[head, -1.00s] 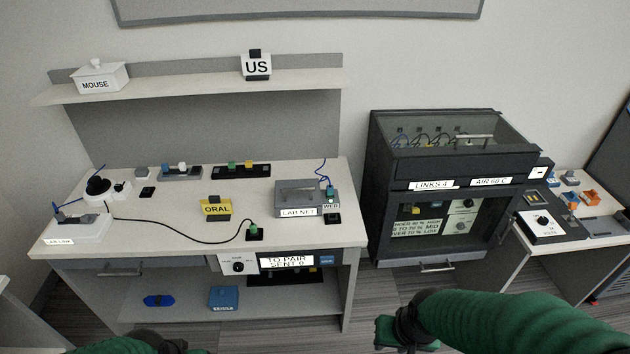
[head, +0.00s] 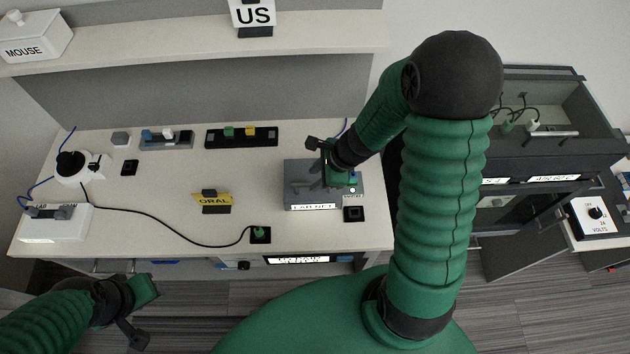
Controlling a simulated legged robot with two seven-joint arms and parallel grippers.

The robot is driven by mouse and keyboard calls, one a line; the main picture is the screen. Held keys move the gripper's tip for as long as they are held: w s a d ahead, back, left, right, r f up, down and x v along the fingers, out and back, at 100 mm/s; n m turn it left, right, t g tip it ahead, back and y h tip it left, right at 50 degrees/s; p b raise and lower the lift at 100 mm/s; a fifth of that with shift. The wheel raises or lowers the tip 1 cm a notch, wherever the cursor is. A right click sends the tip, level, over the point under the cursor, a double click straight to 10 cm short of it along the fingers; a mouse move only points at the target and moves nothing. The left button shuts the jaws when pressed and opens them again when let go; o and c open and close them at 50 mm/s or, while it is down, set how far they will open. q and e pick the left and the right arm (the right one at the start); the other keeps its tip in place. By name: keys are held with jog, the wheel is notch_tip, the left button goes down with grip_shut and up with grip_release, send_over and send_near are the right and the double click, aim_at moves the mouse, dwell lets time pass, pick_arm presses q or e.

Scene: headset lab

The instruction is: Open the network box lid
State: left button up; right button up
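The network box (head: 297,196) is a grey box labelled "LAB NET" near the right end of the white bench. Its lid looks shut, with part of it hidden by my gripper. My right gripper (head: 322,172) is over the right part of the box, reaching down from the right. Its fingers are dark and small, and I cannot tell whether they are apart or touching the lid. My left gripper (head: 140,312) is open and empty, low at the left, in front of the bench and well away from the box.
A yellow "ORAL" sign (head: 211,201) stands left of the box. A black pad (head: 354,214) lies at the box's right front. The shelf (head: 180,48) overhangs behind. The dark cabinet (head: 560,150) stands right.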

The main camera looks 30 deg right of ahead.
jog(key=shift+a+f, duration=0.6)
jog(key=shift+f, duration=0.25)
jog(key=shift+w+f, duration=0.1)
jog(key=shift+w, duration=0.1)
jog(key=shift+w+d+f, duration=0.15)
jog(key=shift+d, duration=0.15)
jog(key=shift+c, duration=0.6)
jog(key=shift+d, duration=0.3)
jog(key=c, duration=0.5)
jog(key=shift+a, duration=0.1)
grip_shut()
jog(key=shift+a, duration=0.25)
